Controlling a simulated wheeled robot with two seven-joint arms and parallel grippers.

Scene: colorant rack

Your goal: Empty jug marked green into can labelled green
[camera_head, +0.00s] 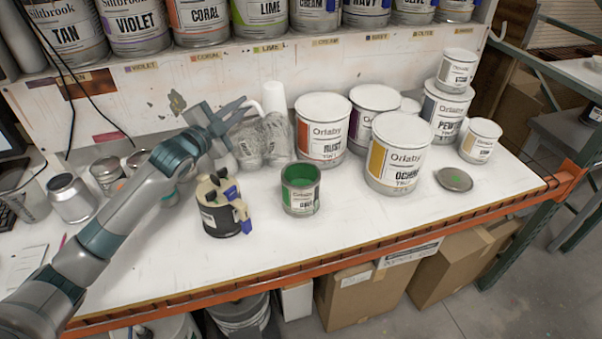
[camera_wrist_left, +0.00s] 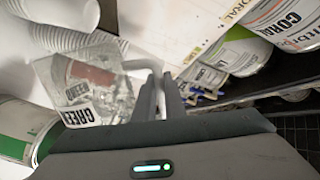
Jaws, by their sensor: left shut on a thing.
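The clear jug (camera_wrist_left: 108,88) with a GREEN label is in the left wrist view, its pale handle between the fingers of my left gripper (camera_wrist_left: 161,92). In the head view my left gripper (camera_head: 238,112) is shut on that handle, and the see-through jug (camera_head: 243,143) is just below it, near the back wall. I cannot tell what is in the jug or how far it tilts. The open can (camera_head: 300,198) with green paint inside stands upright in front, apart from the jug. The can's edge also shows in the left wrist view (camera_wrist_left: 22,132). My right gripper is out of view.
A dark pot (camera_head: 221,222) with blue-and-tan tools stands left of the green can. White cups (camera_head: 274,97) stand behind the jug. Large Orlaby cans, including ochre (camera_head: 397,160), fill the right side. The front strip of bench is clear.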

